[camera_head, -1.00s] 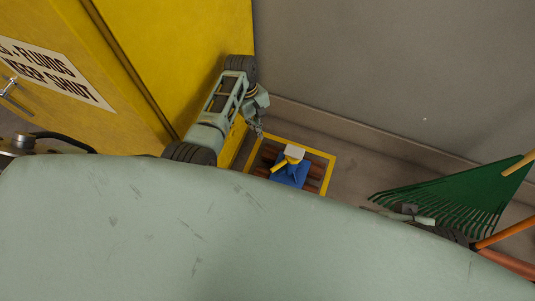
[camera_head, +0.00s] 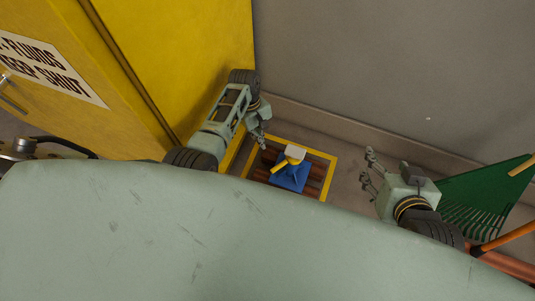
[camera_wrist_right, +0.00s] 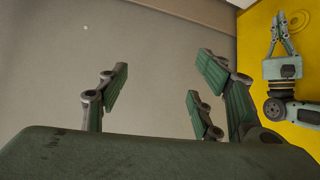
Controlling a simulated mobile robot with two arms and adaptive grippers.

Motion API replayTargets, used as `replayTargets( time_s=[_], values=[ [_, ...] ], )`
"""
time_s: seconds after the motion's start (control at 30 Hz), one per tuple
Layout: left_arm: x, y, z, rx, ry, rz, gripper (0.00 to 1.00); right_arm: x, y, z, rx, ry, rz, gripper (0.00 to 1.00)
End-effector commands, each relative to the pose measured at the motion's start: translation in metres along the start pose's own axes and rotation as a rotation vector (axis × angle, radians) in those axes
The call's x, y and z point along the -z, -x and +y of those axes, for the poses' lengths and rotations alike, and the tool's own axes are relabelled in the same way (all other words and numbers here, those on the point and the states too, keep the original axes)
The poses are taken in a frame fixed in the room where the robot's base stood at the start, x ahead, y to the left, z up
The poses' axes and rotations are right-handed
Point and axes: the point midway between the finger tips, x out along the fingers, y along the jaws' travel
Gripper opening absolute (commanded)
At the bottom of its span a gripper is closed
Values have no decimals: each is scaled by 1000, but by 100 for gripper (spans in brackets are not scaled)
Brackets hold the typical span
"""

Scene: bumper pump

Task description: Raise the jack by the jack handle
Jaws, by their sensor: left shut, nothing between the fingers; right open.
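The jack (camera_head: 290,176) has a blue base and a pale top block. It sits low on the floor inside a yellow-outlined square. A yellow piece that looks like the jack handle (camera_head: 281,167) slants down to the left from the top block. My left gripper (camera_head: 264,143) is shut and empty, above and left of the jack, apart from it. It also shows at the right of the right wrist view (camera_wrist_right: 278,38). My right gripper (camera_head: 368,170) is open and empty, to the right of the jack. Its spread fingers show in the right wrist view (camera_wrist_right: 160,95).
A yellow cabinet (camera_head: 180,60) with a warning sign (camera_head: 50,68) stands at the left. A grey wall (camera_head: 390,70) runs behind. A green rake (camera_head: 480,195) with an orange handle lies at the right, behind my right arm. Clear floor lies between the jack and my right gripper.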

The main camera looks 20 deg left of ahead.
Motion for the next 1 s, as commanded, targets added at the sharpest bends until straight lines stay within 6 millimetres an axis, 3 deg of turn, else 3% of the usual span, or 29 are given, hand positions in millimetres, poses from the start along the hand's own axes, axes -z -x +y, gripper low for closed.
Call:
replayTargets(
  time_s=[0.27,0.57,0.7,1.0],
  values=[
    [0,-25,0,0,0,-1,0,58,-4,-8,17,2,276,60],
    [-1,-47,0,0,0,-1,0,118,14,-16,35,1,570,60],
    [-24,-55,0,0,-2,-2,0,130,21,-18,39,0,634,60],
    [-37,-60,0,0,-1,0,0,142,28,-19,43,-1,700,60]
  ],
)
